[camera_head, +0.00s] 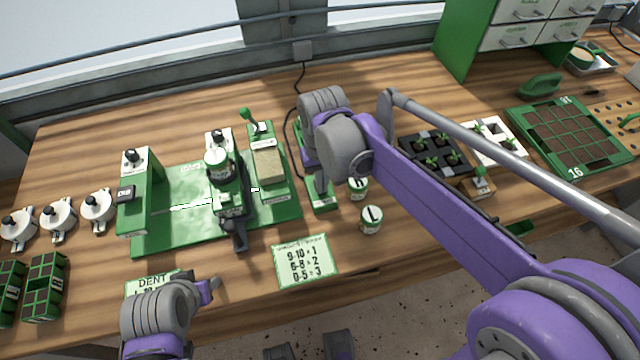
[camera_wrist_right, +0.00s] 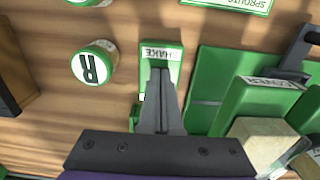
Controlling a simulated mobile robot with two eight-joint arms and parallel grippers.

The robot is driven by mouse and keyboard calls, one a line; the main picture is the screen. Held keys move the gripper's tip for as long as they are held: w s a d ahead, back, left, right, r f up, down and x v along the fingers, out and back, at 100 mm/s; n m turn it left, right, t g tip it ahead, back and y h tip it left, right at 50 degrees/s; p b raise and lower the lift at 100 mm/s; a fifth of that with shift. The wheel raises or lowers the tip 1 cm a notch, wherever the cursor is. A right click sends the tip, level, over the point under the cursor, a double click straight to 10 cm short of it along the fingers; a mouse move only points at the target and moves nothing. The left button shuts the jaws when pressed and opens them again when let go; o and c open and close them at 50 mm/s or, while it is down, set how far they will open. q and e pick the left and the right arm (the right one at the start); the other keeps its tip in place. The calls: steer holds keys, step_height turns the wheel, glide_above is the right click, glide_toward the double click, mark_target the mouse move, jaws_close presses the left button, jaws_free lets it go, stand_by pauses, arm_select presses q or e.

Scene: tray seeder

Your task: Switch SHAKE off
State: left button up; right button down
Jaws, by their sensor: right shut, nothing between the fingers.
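The SHAKE switch box is green with a white label. In the head view its near end (camera_head: 320,196) shows below my right wrist, and the rest is mostly covered. In the right wrist view the SHAKE box (camera_wrist_right: 150,72) lies ahead, with its label readable. My right gripper (camera_wrist_right: 162,88) is shut and empty, with its fingers over the box just below the label. The fingers hide the lever, so I cannot tell its position or whether they touch it. In the head view my left gripper (camera_head: 208,288) is near the front edge, its jaws unclear.
A green seeder (camera_head: 160,243) stands to the left, with a COVER switch (camera_head: 260,133) behind it. Jars marked R (camera_head: 357,189) and L (camera_head: 371,220) stand just right of the SHAKE box. A note card (camera_head: 305,262) lies in front. A seedling tray (camera_head: 436,150) sits right.

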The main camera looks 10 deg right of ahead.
arm_select(q)
steer(key=shift+s+f, duration=0.2)
steer(key=shift+f, duration=0.05)
arm_select(e)
steer(key=shift+s+f, duration=0.1)
steer(key=shift+f, duration=0.15)
arm_select(q)
steer(key=shift+w+r+p, duration=0.15)
steer(key=shift+r+p, duration=0.25)
steer(key=shift+r, duration=0.05)
arm_select(e)
steer(key=shift+r, duration=0.7)
arm_select(q)
steer(key=shift+w+r+p, duration=0.25)
steer(key=shift+r+p, duration=0.35)
steer(key=shift+r, duration=0.2)
steer(key=shift+w+r+p, duration=0.25)
steer(key=shift+r+p, duration=0.3)
steer(key=shift+r, duration=0.2)
steer(key=shift+w+r+p, duration=0.25)
steer(key=shift+r+p, duration=0.35)
steer(key=shift+r, duration=0.2)
arm_select(e)
steer(key=shift+r, duration=2.85)
steer(key=shift+f, duration=0.1)
